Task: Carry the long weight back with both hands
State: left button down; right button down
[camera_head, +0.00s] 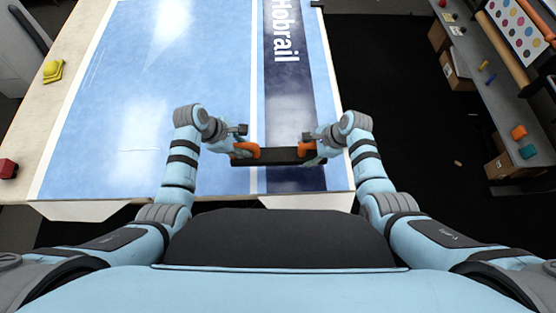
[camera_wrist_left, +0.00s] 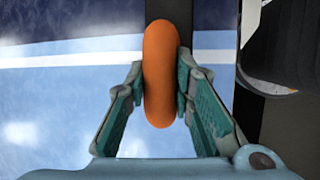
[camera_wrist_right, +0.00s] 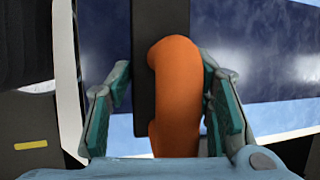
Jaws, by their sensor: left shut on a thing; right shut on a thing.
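The long weight is a black bar (camera_head: 277,155) with two orange handles, lying crosswise over the near end of the film's dark stripe. My left gripper (camera_head: 243,151) is shut on its left orange handle, which stands between the two fingers in the left wrist view (camera_wrist_left: 160,75). My right gripper (camera_head: 307,149) is shut on its right orange handle, which also shows in the right wrist view (camera_wrist_right: 178,95). The blue printed film (camera_head: 150,100) with a dark stripe and the word "Hobrail" covers most of the table. I cannot tell the gap between bar and film.
A yellow object (camera_head: 52,71) and a red block (camera_head: 8,168) sit on the table's left margin. A grey bench (camera_head: 490,80) with small coloured items stands at the right, boxes beneath it. Dark floor (camera_head: 390,100) lies clear between. The table's near edge is close to me.

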pick_arm(q)
jog(key=shift+w+a, duration=0.15)
jog(key=shift+a, duration=0.05)
pick_arm(e)
jog(key=shift+a+f, duration=0.15)
jog(key=shift+f, duration=0.05)
